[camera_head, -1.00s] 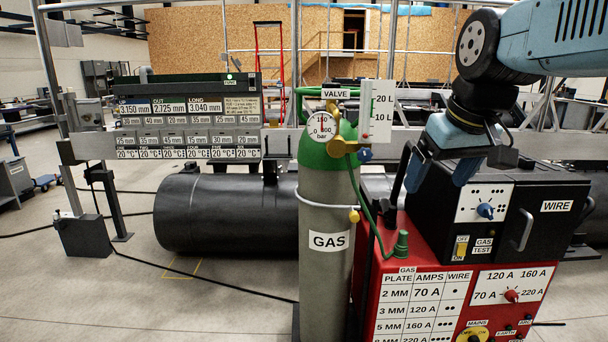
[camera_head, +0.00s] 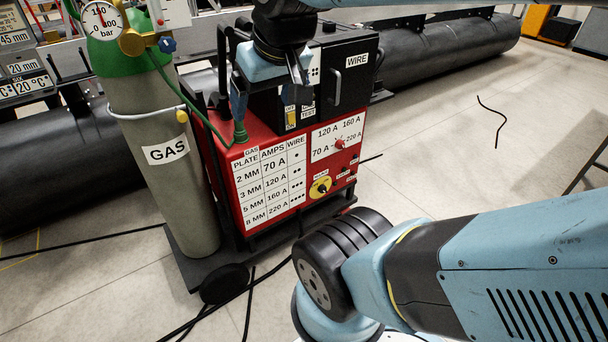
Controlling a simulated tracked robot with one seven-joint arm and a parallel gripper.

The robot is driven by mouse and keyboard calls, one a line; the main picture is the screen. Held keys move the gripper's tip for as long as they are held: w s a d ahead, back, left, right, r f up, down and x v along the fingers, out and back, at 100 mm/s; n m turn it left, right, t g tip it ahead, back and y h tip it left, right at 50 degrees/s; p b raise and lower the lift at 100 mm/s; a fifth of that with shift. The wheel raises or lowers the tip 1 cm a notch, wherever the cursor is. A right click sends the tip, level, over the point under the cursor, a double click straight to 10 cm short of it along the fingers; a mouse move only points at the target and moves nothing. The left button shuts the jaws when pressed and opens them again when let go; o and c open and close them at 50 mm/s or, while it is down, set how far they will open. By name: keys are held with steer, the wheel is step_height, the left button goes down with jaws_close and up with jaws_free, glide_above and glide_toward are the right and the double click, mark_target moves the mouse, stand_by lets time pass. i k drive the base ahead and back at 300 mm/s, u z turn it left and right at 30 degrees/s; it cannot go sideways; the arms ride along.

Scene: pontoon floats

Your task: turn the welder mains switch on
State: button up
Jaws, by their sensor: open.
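The mains switch (camera_head: 320,188) is a yellow disc with a dark knob, low on the red welder's (camera_head: 225,172) front panel, below the amps dial. It is too small to tell which way its knob points. My gripper (camera_head: 268,92) is at the top of the head view, in front of the black upper box of the welder. It is open, with nothing seen between its fingers. It is above and left of the mains switch, well apart from it. Its fingers partly hide the upper box's left side.
A green-topped gas cylinder (camera_head: 168,120) stands left of the welder, with a green hose (camera_head: 190,108) to the panel top. A red amps dial (camera_head: 339,144) sits above the switch. Black cables (camera_head: 250,300) lie on the floor. Large dark pipes (camera_head: 455,55) lie behind.

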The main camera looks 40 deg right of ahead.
mark_target(322, 189)
steer(key=u, duration=0.6)
steer(key=k, duration=1.85)
steer(key=z, duration=0.7)
steer(key=i, duration=1)
steer(key=u, duration=0.05)
